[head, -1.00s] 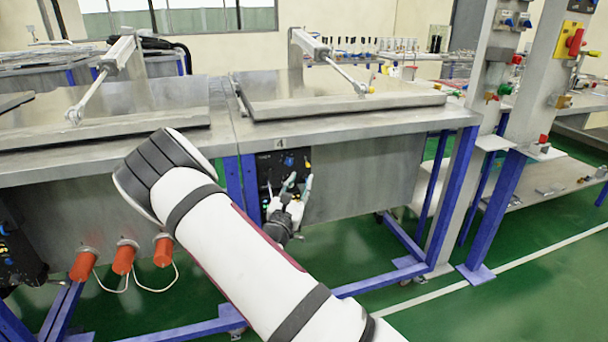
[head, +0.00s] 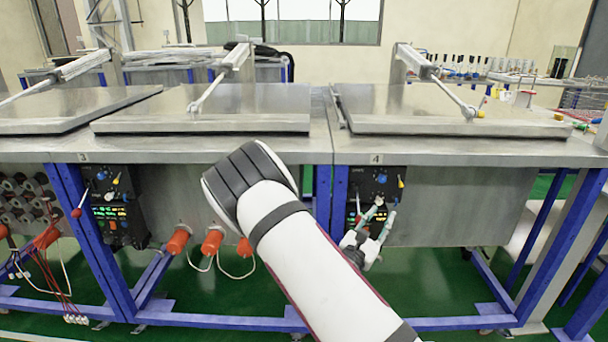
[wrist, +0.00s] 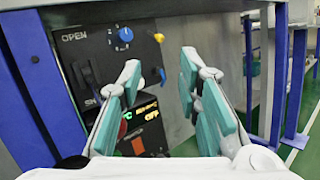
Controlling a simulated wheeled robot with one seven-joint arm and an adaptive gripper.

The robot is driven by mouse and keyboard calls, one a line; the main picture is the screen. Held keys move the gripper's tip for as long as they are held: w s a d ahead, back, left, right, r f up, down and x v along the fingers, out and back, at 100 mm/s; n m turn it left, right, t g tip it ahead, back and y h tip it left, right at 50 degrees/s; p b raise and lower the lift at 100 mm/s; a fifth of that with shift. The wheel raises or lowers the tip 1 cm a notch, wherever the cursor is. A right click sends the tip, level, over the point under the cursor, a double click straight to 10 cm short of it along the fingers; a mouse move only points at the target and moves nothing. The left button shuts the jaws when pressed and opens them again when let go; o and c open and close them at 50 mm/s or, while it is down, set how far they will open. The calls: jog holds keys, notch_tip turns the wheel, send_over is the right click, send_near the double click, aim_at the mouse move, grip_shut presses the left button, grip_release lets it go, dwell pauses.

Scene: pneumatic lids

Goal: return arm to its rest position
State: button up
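My gripper (head: 377,229) is in front of the black control panel (head: 387,184) under the bench marked 4 in the head view. In the wrist view the gripper (wrist: 160,95) has its two teal-padded fingers spread wide, with nothing between them. Beyond the fingers, the control panel (wrist: 100,45) shows the word OPEN, a blue knob (wrist: 123,36), a yellow knob and a lit display reading OFF. My white arm crosses the lower middle of the head view and hides part of the bench front.
Steel benches with flat lids (head: 430,108) and pneumatic cylinders (head: 437,80) stand ahead, all lids lying flat. Bench 3 has another control panel (head: 112,205). Orange plugs (head: 212,242) with white cables stick out below. Blue legs (head: 548,262) frame the green floor.

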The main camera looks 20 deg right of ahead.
jog(key=s+d+r+m+g+y, duration=0.1)
jog(key=s+r+m+g, duration=0.4)
jog(key=s, duration=0.3)
jog(key=s+d+r+m+g+y, duration=0.1)
jog(key=s+d+r+m+g, duration=0.15)
jog(key=s+m+g, duration=0.4)
jog(key=s+d+r+m+g+y, duration=0.1)
jog(key=s+r+m+g, duration=0.45)
jog(key=s, duration=0.35)
jog(key=s+a+r+m+t+y, duration=0.1)
jog(key=s+a+m+t+y, duration=0.45)
jog(key=s+a+y, duration=1.05)
jog(key=s+a+r+t+h+p, duration=0.1)
jog(key=a+r+p, duration=0.1)
jog(key=r+p, duration=0.7)
jog(key=s+a+r+t+h+p, duration=0.1)
jog(key=a+r+t+p, duration=0.1)
jog(key=r+p, duration=0.7)
notch_tip(320, 180, up, 2)
jog(key=shift+a+r, duration=0.15)
jog(key=shift+a, duration=0.45)
jog(key=shift+m, duration=0.25)
